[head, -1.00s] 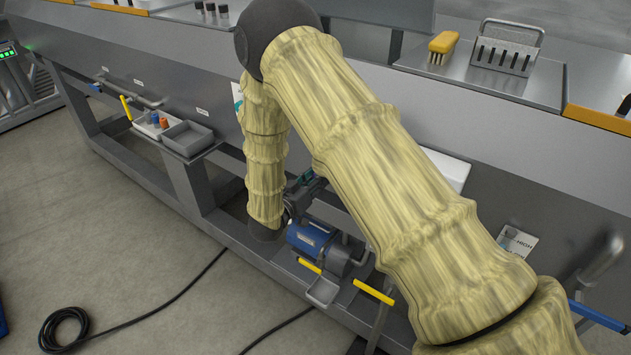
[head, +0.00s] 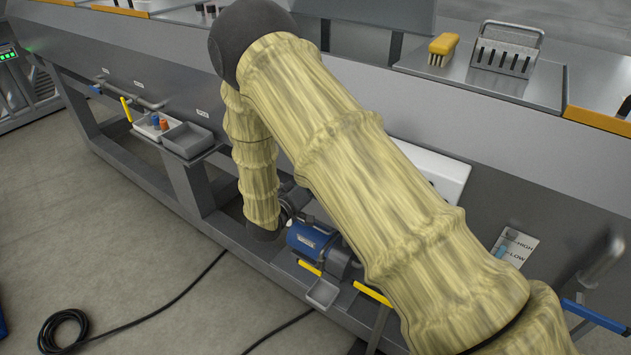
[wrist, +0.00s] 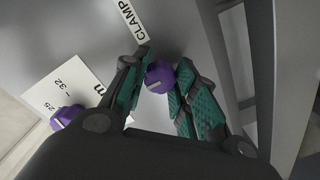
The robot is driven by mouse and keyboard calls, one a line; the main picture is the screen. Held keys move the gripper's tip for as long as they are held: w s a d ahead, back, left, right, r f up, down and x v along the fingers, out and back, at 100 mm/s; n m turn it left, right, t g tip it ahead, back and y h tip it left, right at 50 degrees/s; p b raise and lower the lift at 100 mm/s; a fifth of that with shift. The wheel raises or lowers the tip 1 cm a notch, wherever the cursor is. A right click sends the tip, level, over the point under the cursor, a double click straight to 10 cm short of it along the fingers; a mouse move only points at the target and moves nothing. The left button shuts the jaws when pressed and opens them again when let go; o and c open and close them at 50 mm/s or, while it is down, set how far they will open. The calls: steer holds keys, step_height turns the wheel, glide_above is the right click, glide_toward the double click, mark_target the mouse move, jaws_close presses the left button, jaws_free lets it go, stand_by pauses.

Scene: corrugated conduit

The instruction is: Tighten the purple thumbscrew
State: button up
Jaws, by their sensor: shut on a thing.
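In the wrist view, a purple thumbscrew (wrist: 158,78) with a pale bar mark on its face sits between the teal-padded fingers of my gripper (wrist: 164,68). My gripper is shut on it, near the fingertips. A second purple knob (wrist: 66,117), also with a pale mark, is at the lower left, outside the fingers, beside a scale label (wrist: 65,93) reading 25 and 32. A CLAMP label (wrist: 130,18) is on the grey panel just above the thumbscrew. In the head view, my arm hides the thumbscrew and most of the gripper.
A blue motor (head: 308,238) stands near my wrist, with a small grey tray (head: 323,293) and yellow handles around it. A HIGH/LOW lever plate (head: 515,246) is at right. A black cable (head: 170,310) lies on the floor.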

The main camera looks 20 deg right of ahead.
steer(key=shift+c, duration=0.2)
steer(key=o, duration=1.1)
steer(key=shift+c, duration=0.2)
steer(key=shift+s+a, duration=0.1)
steer(key=shift+a, duration=0.05)
steer(key=v, duration=1.1)
steer(key=shift+s+a, duration=0.2)
steer(key=shift+a, duration=0.1)
